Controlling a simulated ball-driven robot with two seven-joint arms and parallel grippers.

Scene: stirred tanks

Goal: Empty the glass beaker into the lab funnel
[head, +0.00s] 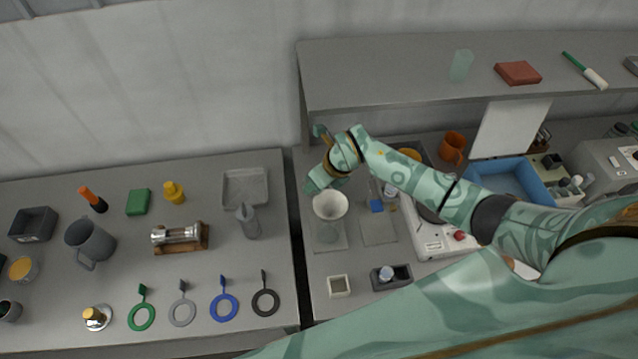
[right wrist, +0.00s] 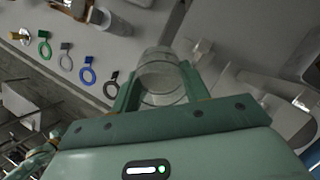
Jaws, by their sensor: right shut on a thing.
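The pale lab funnel (head: 330,205) sits with its wide mouth up, above a clear vessel (head: 327,233) on a grey mat. My right gripper (head: 316,182) is just behind and above the funnel in the head view, and the arm hides much of what is around it. In the right wrist view my right gripper (right wrist: 160,88) is shut on the clear glass beaker (right wrist: 160,70), with one finger on each side. The beaker's contents and exact tilt cannot be made out.
A hotplate (head: 437,240) stands right of the funnel, under my arm. A small square dish (head: 339,286) and a dark block (head: 391,277) lie in front. A raised shelf (head: 400,75) runs behind.

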